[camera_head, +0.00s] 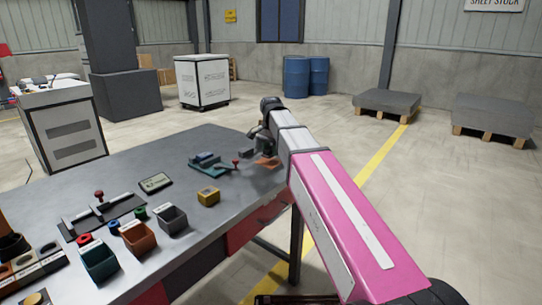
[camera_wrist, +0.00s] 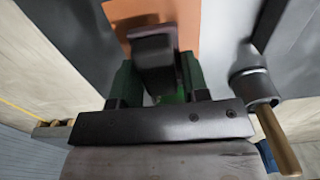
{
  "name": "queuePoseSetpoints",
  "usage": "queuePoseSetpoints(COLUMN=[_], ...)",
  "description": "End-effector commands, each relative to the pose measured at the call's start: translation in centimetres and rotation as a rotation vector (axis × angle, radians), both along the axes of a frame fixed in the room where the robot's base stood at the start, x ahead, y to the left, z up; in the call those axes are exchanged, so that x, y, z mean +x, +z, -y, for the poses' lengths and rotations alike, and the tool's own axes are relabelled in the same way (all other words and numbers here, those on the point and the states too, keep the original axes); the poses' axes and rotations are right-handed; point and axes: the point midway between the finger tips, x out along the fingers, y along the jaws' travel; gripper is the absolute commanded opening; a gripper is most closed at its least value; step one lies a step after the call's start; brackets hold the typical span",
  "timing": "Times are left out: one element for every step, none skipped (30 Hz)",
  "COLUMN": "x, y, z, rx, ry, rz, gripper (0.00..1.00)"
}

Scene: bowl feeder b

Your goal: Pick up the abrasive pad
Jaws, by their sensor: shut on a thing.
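The abrasive pad appears as a flat orange piece (camera_head: 267,162) below my gripper (camera_head: 265,148) at the far right end of the table in the head view. In the wrist view a dark block, seemingly its grip, stands between the green fingers of my gripper (camera_wrist: 158,82), with the orange piece (camera_wrist: 188,32) behind it. My gripper is shut on it. A dark shadow lies on the table below. The arm hides part of the pad, and I cannot tell exactly how high it is.
A grey metal cylinder (camera_wrist: 254,82) with a wooden handle is close right of my gripper in the wrist view. The grey table (camera_head: 232,230) also bears a blue-green fixture (camera_head: 207,163), a yellow block (camera_head: 208,197) and several small bins. Its right edge is close under my arm.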

Motion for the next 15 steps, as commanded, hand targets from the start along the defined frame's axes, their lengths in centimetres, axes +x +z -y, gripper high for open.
queuePoseSetpoints(x=[0.1,0.0,-1.0,-1.5,-2.0,-2.6,-3.1,-3.6,-4.1,-4.5,-4.9,-5.4,-5.7,-6.1,-6.4], y=[1.0,1.6,2.0,2.3,2.7,3.3,3.7,4.1,4.6,4.9,5.3,5.8,6.1,6.3,6.7], z=[0.0,-0.1,-1.0,-1.5,-2.0,-2.7,-3.2,-3.6,-4.3,-4.8,-5.2,-5.7,-6.1,-6.4,-6.8], rx=[0.000,0.000,0.001,0.000,0.001,0.001,0.001,0.001,0.000,0.001,0.001,0.001,0.000,0.000,0.000], ry=[0.000,0.001,0.004,0.005,0.004,0.004,0.005,0.004,0.003,0.004,0.004,0.003,0.002,0.003,0.003], rz=[0.003,0.003,0.002,0.001,0.002,0.002,0.002,0.002,0.001,0.002,0.002,0.002,0.001,0.001,0.001], gripper=[0.13,0.13,0.13,0.13,0.13,0.13,0.13,0.13,0.13,0.13,0.13,0.13,0.13,0.13,0.13])
